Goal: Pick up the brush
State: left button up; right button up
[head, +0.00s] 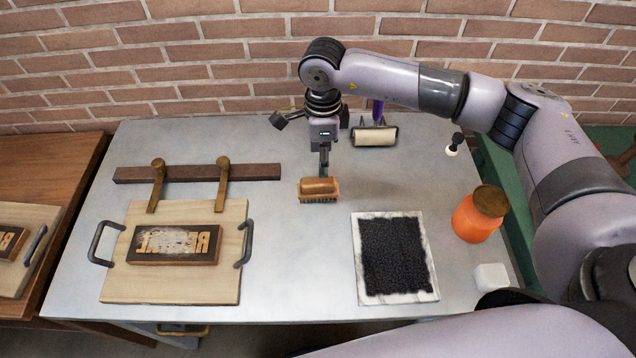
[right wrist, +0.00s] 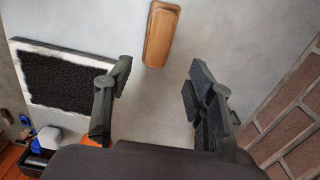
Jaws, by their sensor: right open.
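The brush (head: 319,188) has an orange-brown wooden back and bristles below. It rests on the grey table, right of the middle. In the right wrist view the brush (right wrist: 162,36) lies at the top, beyond the fingertips and roughly in line with the gap between them. My right gripper (head: 323,155) hangs over the table, just behind and above the brush in the head view. Its two dark fingers are spread wide with nothing between them in the wrist view (right wrist: 159,75). Whether a fingertip touches the brush is hard to tell. My left gripper is not in view.
A black inked slab (head: 358,270) lies right of the brush, with an orange jar (head: 474,221) beyond. A roller (head: 375,136) stands behind. A wooden board (head: 120,285) with handles bears a letter block (head: 205,245) at left. A brick wall (head: 230,50) closes the back.

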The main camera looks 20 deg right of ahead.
aim_at(318, 181)
notch_tip(318, 181, down, 4)
jog(key=shift+a+f+p, duration=0.1)
jog(key=shift+p, duration=0.4)
jog(key=shift+f, duration=0.2)
jog(key=f+p, duration=0.2)
jog(key=f, duration=0.1)
jog(key=shift+a+f+p, duration=0.3)
jog(key=shift+a, duration=0.05)
jog(key=shift+f, duration=0.6)
jog(key=shift+c, duration=0.6)
grip_shut()
